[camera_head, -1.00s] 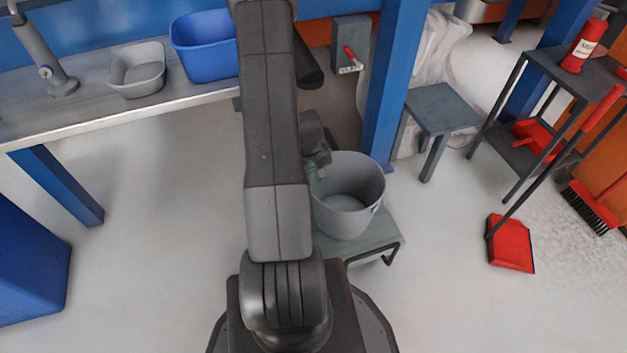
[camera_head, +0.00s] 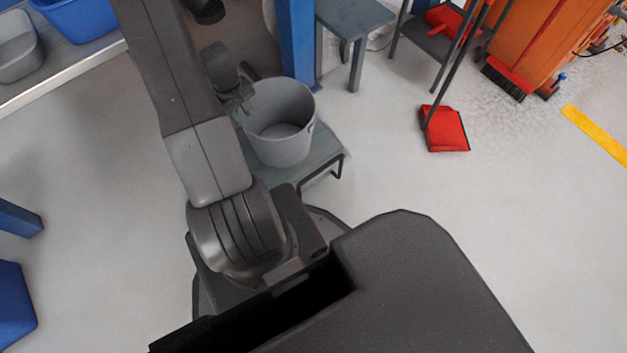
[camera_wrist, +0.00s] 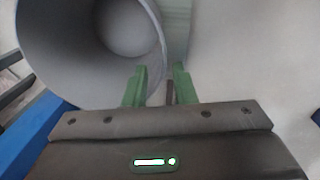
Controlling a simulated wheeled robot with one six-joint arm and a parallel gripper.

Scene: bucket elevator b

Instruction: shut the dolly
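A grey bucket (camera_head: 281,148) stands upright on a low grey-green platform with a dark bent-tube leg or handle (camera_head: 322,160); I cannot tell for sure that this is the dolly. My gripper (camera_head: 240,112) is at the bucket's left rim, mostly hidden behind my arm. In the wrist view, my gripper's green fingers (camera_wrist: 161,84) are apart, with the rim of the bucket (camera_wrist: 85,75) between them. One finger overlaps the bucket's inside and the other is outside it. Contact with the wall is not clear. A strip of the platform (camera_wrist: 177,30) shows beyond.
A blue post (camera_head: 296,45) stands just behind the bucket, beside a small grey table (camera_head: 352,17). A red dustpan (camera_head: 446,128) lies right of them. A workbench edge (camera_head: 60,85) runs along the upper left.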

